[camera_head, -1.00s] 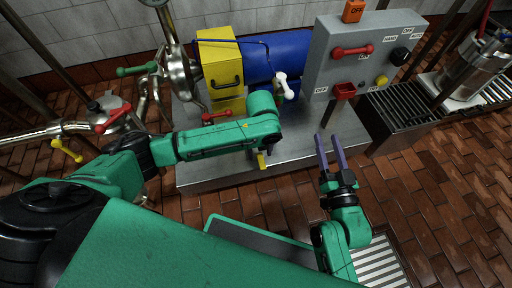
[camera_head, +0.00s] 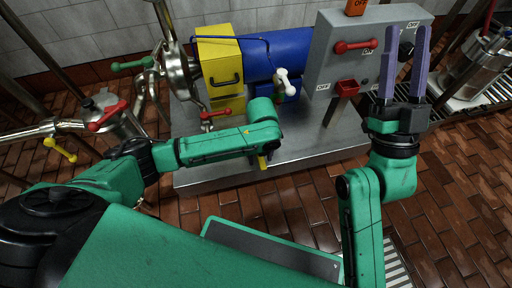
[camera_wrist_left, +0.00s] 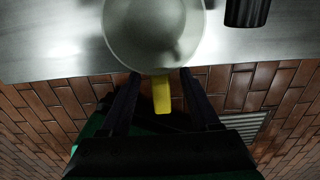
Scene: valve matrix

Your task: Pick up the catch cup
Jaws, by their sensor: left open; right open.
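The catch cup shows in the left wrist view as a pale round cup (camera_wrist_left: 153,35) with a yellow handle (camera_wrist_left: 162,95), over the metal base plate. My left gripper (camera_wrist_left: 159,78) is open, its two dark fingers on either side of the handle, apart from it. In the head view my left forearm hides the cup's body and the left fingers; a yellow piece that looks like the handle (camera_head: 262,162) shows below the arm. My right gripper (camera_head: 405,45) is open and empty, raised with its purple fingers up in front of the grey control box.
The metal plate (camera_head: 310,150) carries a blue cylinder (camera_head: 290,50), a yellow block (camera_head: 220,65) and pipework with red, green and white levers. The grey control box (camera_head: 335,60) has a red lever and a red box-like part (camera_head: 347,87).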

